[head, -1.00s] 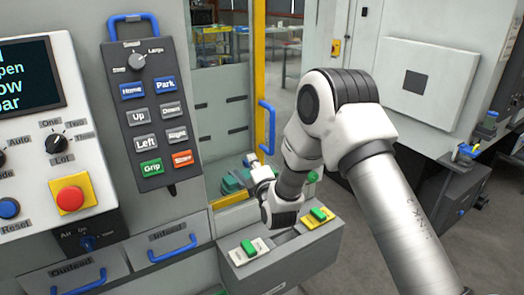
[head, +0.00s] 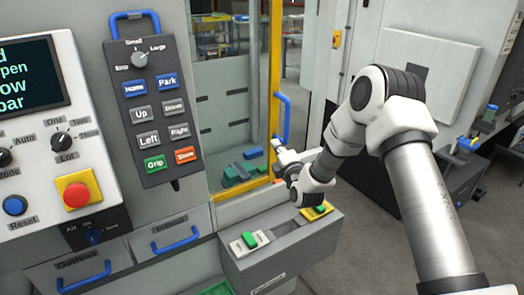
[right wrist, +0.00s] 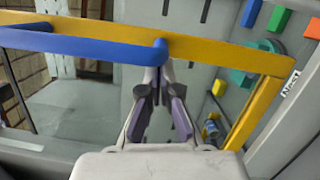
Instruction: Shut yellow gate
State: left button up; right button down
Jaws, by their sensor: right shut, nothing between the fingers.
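The yellow gate (head: 276,70) is a yellow frame around a clear pane, with a blue bar handle (head: 285,118) on its right post. In the right wrist view the gate's yellow rail (right wrist: 215,50) and blue handle (right wrist: 90,46) cross the upper part. My right gripper (head: 279,147) is shut and empty, just below the handle in the head view. In the right wrist view its fingertips (right wrist: 158,62) meet the handle's end by the rail; I cannot tell whether they touch. My left gripper is not in view.
A button panel (head: 118,70) and a control box with a red stop button (head: 76,194) stand left. A grey box with green switches (head: 250,240) juts out below the gripper.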

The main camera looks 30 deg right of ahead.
jog(key=d, duration=0.7)
jog(key=d+p, duration=0.1)
jog(key=d, duration=0.5)
jog(key=shift+w+d+r+p, duration=0.15)
jog(key=shift+w+d+p, duration=0.05)
jog(key=shift+d+p, duration=0.15)
jog(key=shift+d, duration=0.1)
